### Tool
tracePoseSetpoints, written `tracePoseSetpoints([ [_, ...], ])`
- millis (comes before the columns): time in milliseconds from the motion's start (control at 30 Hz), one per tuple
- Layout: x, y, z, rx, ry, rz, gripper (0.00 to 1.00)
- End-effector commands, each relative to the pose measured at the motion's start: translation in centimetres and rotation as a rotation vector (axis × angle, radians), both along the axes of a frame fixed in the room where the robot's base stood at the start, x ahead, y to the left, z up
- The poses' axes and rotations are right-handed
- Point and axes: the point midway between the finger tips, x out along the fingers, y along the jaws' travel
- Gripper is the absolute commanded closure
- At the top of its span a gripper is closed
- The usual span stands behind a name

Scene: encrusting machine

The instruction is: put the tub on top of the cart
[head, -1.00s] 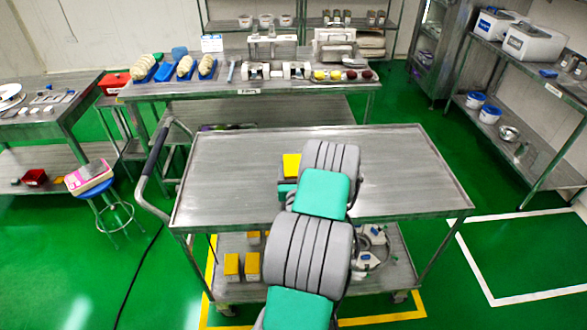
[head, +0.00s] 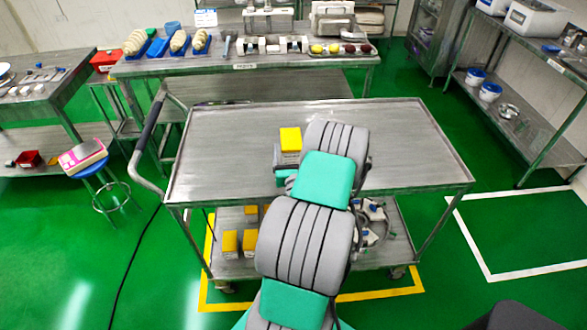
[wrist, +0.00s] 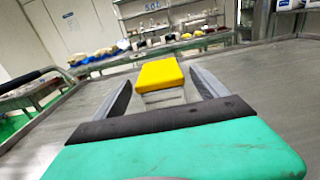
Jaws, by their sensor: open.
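The tub (head: 290,139) has a yellow lid and a pale body. It stands upright on the cart's (head: 400,145) grey metal top, left of the middle. In the wrist view the tub (wrist: 160,74) is between the two fingers of my gripper (wrist: 160,80), which are spread with gaps on both sides. My gripper is open and holds nothing.
Several similar yellow-topped tubs (head: 230,242) and some cabled parts (head: 372,218) are on the cart's lower shelf. A worktable (head: 240,72) with trays stands behind. A blue stool (head: 89,168) is at the left. The cart top's right side is clear.

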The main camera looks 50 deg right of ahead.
Motion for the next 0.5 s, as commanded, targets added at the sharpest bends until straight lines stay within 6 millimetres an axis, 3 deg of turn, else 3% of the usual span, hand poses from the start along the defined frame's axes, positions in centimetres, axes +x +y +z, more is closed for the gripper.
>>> tracePoseSetpoints([
  [200, -3.1, 3.4, -0.4, -0.003, -0.001, -0.003, 0.17],
  [500, -4.6, 5.2, -0.1, -0.002, -0.001, 0.0, 0.17],
])
